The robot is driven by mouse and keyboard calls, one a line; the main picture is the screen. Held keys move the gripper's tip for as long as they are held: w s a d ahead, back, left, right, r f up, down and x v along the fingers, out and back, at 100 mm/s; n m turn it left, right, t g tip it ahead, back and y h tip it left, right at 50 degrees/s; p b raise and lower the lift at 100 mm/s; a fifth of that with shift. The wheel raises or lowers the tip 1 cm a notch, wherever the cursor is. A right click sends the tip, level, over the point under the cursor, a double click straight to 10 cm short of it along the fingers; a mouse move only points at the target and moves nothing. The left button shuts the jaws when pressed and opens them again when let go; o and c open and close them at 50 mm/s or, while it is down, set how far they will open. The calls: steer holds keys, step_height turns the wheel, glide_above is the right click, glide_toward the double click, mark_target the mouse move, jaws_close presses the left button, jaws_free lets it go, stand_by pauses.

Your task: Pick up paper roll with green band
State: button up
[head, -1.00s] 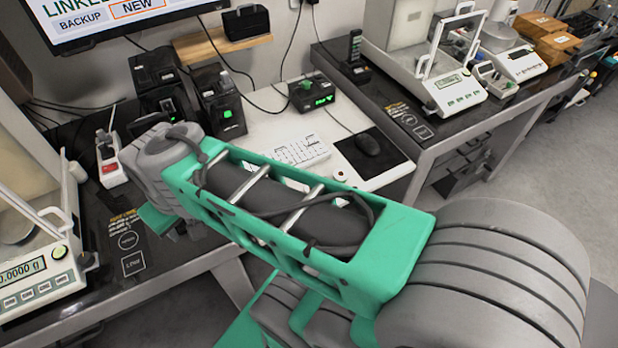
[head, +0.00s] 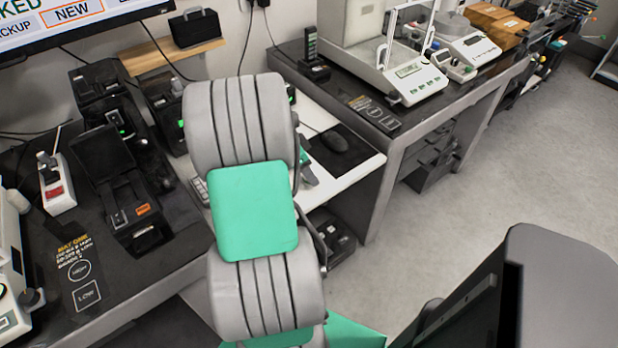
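I make out no paper roll with a green band in the head view. My arm's large grey and green links stand in the middle of the picture and cover part of the white desk. A small green and grey part of mine shows just past the arm's right edge, over the desk. I cannot tell whether it belongs to my gripper, and no fingertips can be made out. Anything behind the arm is hidden.
A black printer-like device (head: 140,222) stands on the dark left table, near a red-and-white device (head: 57,190). The white desk (head: 352,180) holds a black mouse (head: 334,141). A balance (head: 412,72) stands on the right table. Grey floor (head: 470,190) is open at right.

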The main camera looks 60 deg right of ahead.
steer(key=shift+s+d+f, duration=0.15)
steer(key=shift+d+f, duration=0.05)
steer(key=shift+f, duration=0.4)
steer(key=shift+c, duration=0.2)
jaws_close()
